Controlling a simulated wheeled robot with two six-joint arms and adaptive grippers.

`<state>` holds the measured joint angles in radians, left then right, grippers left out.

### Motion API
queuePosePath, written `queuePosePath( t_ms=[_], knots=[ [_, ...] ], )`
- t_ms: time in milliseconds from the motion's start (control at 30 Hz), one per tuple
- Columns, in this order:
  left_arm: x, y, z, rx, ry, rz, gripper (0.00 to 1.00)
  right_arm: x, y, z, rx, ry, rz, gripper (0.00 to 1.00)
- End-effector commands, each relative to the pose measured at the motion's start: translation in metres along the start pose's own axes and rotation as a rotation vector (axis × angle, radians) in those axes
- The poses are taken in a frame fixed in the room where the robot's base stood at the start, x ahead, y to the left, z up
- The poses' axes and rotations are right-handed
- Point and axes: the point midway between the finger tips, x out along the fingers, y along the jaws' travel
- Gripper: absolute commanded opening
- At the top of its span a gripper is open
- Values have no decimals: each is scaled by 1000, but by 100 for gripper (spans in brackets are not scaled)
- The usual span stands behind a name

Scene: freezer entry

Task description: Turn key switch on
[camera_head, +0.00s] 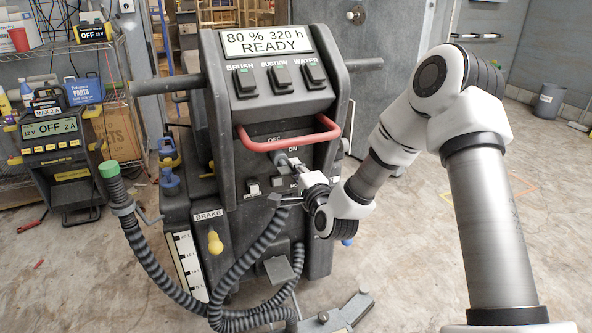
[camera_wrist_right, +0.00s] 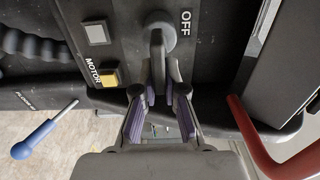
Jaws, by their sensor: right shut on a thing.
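The key switch (camera_head: 281,158) is on the front panel of the floor machine, below the red handle. "OFF" and "ON" labels are printed just above it. In the right wrist view, the grey key (camera_wrist_right: 158,38) stands out from the dark panel, with the "OFF" label to its right. My right gripper (camera_head: 294,166) reaches the key from the right. In the right wrist view, its purple-padded fingers (camera_wrist_right: 161,88) are closed around the key's near end. The "ON" label is not visible in that view. My left gripper is not in view.
The red handle (camera_head: 290,145) arches close above the key and also shows in the right wrist view (camera_wrist_right: 258,140). The square "MOTOR" button (camera_wrist_right: 107,77) sits left of the key. A ribbed hose (camera_head: 255,270) hangs below.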

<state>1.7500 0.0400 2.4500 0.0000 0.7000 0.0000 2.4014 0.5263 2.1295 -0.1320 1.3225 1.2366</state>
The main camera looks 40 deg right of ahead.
Motion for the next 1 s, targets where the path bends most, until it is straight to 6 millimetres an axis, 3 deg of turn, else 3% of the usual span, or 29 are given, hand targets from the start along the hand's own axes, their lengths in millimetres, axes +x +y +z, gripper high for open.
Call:
queuePosePath(
  t_ms=[167, 200, 267, 633, 1000],
  knots=[
    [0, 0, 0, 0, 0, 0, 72, 0, 1, 0, 0, 0, 2, 0],
    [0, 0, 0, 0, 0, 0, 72, 0, 1, 0, 0, 0, 2, 17],
    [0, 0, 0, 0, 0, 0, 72, 0, 1, 0, 0, 0, 2, 35],
    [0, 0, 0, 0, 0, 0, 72, -7, 1, 0, 0, 1, 2, 35],
    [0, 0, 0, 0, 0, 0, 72, -71, 1, 0, 1, 1, 2, 35]
  ],
)
